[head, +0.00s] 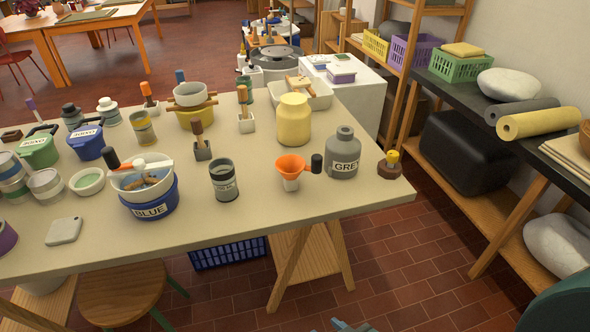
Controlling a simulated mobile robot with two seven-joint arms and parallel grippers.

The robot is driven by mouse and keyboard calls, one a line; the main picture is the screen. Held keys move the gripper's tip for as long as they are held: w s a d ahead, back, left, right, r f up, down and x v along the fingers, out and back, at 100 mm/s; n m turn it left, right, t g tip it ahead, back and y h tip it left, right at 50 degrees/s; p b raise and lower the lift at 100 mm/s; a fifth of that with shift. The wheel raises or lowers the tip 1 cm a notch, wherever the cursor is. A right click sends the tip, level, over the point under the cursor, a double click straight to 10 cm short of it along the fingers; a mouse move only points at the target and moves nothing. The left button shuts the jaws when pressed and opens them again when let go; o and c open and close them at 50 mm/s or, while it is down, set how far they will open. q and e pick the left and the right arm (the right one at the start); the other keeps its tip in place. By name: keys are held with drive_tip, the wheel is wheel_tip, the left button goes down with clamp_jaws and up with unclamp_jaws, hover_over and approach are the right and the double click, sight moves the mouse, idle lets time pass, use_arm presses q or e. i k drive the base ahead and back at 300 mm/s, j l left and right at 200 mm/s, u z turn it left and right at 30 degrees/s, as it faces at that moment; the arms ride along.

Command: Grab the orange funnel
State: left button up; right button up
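The orange funnel (291,167) sits near the front right part of the large table (265,222), in the head view. Its wide mouth faces up, and a pale, small cup-like piece (291,184) shows under it. A black knob or handle (317,163) shows at its right side, close to the grey jar.
A grey jar (343,157) labelled "GRE" stands just right of the funnel. A dark grey can (223,182) stands to its left and a yellow jar (294,120) behind. A blue bucket (150,200) is further left. Tabletop in front of the funnel is clear.

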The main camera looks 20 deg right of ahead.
sight(290, 167)
drive_tip(key=i+l+u, duration=0.15)
drive_tip(key=l, duration=0.55)
drive_tip(key=i+l+u, duration=0.15)
drive_tip(key=l, duration=0.55)
drive_tip(key=l+u, duration=0.15)
drive_tip(key=l, duration=0.55)
